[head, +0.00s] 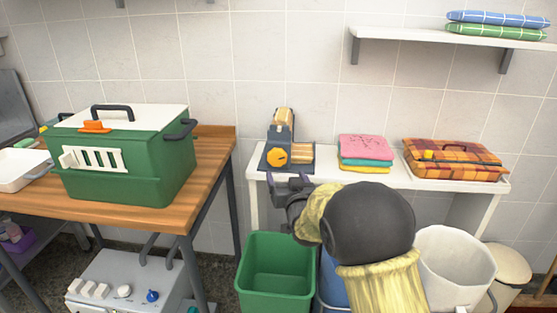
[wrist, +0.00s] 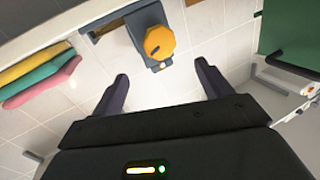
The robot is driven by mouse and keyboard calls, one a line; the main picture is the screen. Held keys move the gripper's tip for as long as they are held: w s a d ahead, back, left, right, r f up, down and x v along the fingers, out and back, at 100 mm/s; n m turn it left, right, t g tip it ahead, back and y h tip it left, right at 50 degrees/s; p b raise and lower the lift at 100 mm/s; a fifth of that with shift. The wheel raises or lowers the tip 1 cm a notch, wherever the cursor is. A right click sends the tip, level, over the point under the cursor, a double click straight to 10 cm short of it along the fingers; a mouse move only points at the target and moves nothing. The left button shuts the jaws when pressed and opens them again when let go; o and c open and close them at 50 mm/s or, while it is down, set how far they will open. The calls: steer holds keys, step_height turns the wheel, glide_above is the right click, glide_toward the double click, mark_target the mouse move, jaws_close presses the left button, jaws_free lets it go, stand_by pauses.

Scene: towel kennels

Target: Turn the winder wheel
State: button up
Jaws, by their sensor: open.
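The winder (head: 279,135) stands on the white shelf table against the tiled wall. It has a dark grey body and a light wooden or tan roll. Its orange-yellow wheel (head: 277,157) faces the front. In the wrist view the wheel (wrist: 159,42) is ahead of my gripper, a little above the gap between the fingers. My gripper (wrist: 160,85) is open and empty, with its dark fingers apart. In the head view my gripper (head: 289,182) is just below and in front of the winder, and it looks apart from the wheel.
Folded towels (head: 365,152) and a plaid case (head: 454,160) lie on the white table (head: 393,177) right of the winder. A green kennel (head: 130,175) stands on the wooden table to the left. A green bin (head: 276,275) and a white bin (head: 455,260) stand below.

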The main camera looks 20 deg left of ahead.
mark_target(278, 159)
steer(key=x, duration=1.1)
steer(key=shift+w, duration=0.1)
steer(key=shift+c, duration=0.5)
steer(key=c, duration=0.9)
steer(key=shift+f, duration=0.1)
